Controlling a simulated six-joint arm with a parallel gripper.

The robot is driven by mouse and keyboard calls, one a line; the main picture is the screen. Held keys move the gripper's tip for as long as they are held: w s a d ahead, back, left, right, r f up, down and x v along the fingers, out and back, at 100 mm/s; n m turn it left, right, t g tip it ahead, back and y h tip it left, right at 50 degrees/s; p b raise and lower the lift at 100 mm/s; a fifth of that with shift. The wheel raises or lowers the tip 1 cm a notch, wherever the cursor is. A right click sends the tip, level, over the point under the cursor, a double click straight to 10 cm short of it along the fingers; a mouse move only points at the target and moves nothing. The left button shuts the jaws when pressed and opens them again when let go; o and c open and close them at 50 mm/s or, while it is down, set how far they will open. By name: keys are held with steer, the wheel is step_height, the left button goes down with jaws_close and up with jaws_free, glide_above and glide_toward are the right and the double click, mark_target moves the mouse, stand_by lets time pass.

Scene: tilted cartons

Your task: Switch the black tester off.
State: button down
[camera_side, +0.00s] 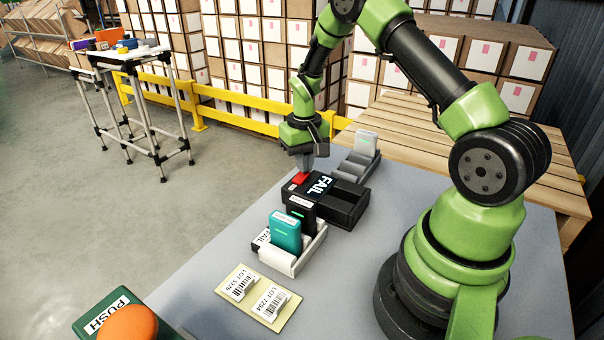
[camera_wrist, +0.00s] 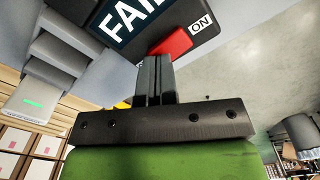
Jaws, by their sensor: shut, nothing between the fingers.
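The black tester (camera_side: 345,208) sits on the grey table, with a lit display reading FAIL (camera_side: 320,185); the display also shows in the wrist view (camera_wrist: 128,18). Its red switch (camera_side: 299,178) is on the corner beside the display. In the wrist view the red switch (camera_wrist: 174,43) lies next to a white ON label (camera_wrist: 201,25). My gripper (camera_side: 306,168) is shut and empty, pointing down right at the switch. In the wrist view my fingertips (camera_wrist: 156,62) overlap part of the switch; I cannot tell whether they touch it.
A light rack (camera_side: 310,250) holding a teal unit (camera_side: 285,231) and a black unit stands in front of the tester. A grey stepped rack (camera_side: 357,170) with a pale unit (camera_side: 367,142) stands behind. Lot labels (camera_side: 256,293) and a green PUSH box (camera_side: 112,313) are nearer the camera.

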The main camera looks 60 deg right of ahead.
steer(key=shift+f, duration=0.35)
steer(key=shift+r, duration=3.5)
